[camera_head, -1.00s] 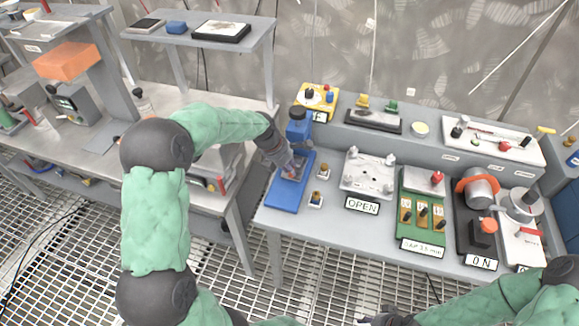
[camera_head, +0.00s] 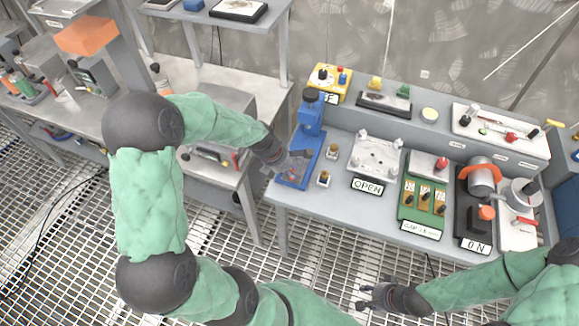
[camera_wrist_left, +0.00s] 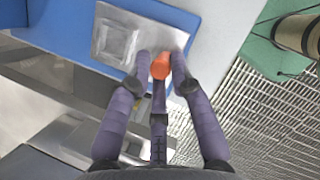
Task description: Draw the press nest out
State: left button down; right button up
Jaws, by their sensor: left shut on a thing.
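The blue press (camera_head: 311,118) stands at the left end of the bench, its flat blue base reaching to the front edge. The press nest is a silver plate (camera_wrist_left: 118,42) with a square recess, lying on the blue base (camera_wrist_left: 72,25) in the left wrist view. An orange knob (camera_wrist_left: 161,66) sits at the nest's near edge. My left gripper (camera_head: 288,161) is shut on this knob, its fingers around it (camera_wrist_left: 160,75). In the head view the gripper mostly hides the nest. My right gripper (camera_head: 368,297) is empty, fingers apart, in front of the bench.
Two small brass-topped pieces (camera_head: 324,178) stand right of the press. Further right are a light plate fixture (camera_head: 376,157) with an OPEN sign, a green gauge board (camera_head: 424,205) and a black unit with an ON sign (camera_head: 475,245). A grey side bench (camera_head: 225,95) stands left.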

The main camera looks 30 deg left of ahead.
pick_arm(q)
jog(key=c, duration=1.2)
grip_release()
jog(key=shift+d, duration=0.2)
jog(key=shift+c, duration=0.2)
jog(key=shift+o, duration=0.3)
jog(key=shift+d, duration=0.15)
jog(key=shift+s+a+r, duration=0.1)
jog(key=shift+a+r, duration=0.2)
jog(key=shift+r, duration=0.3)
jog(key=v, duration=1)
jog(key=shift+r, duration=0.35)
jog(key=shift+s, duration=0.1)
